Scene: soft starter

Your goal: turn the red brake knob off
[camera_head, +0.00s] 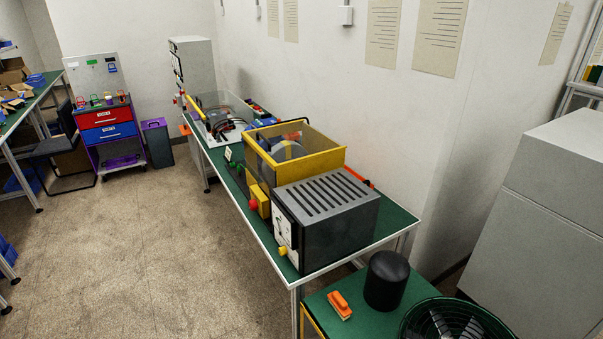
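A red knob (253,204) sticks out from the front of a small yellow box (263,198) at the front edge of the long green-topped table (390,232). It looks like the red brake knob, but it is too small to read its setting. To its right stands a grey slotted metal box (338,232) with a white front panel (285,226) and a yellow knob (283,252) low on that panel. Neither of my grippers is in view, and nothing touches the red knob.
A yellow-framed clear guard (315,162) stands behind the knob. A lower green table at bottom right holds a black cylinder (386,282), an orange object (340,305) and a round fan-like grille (450,322). The floor (150,245) left of the long table is clear.

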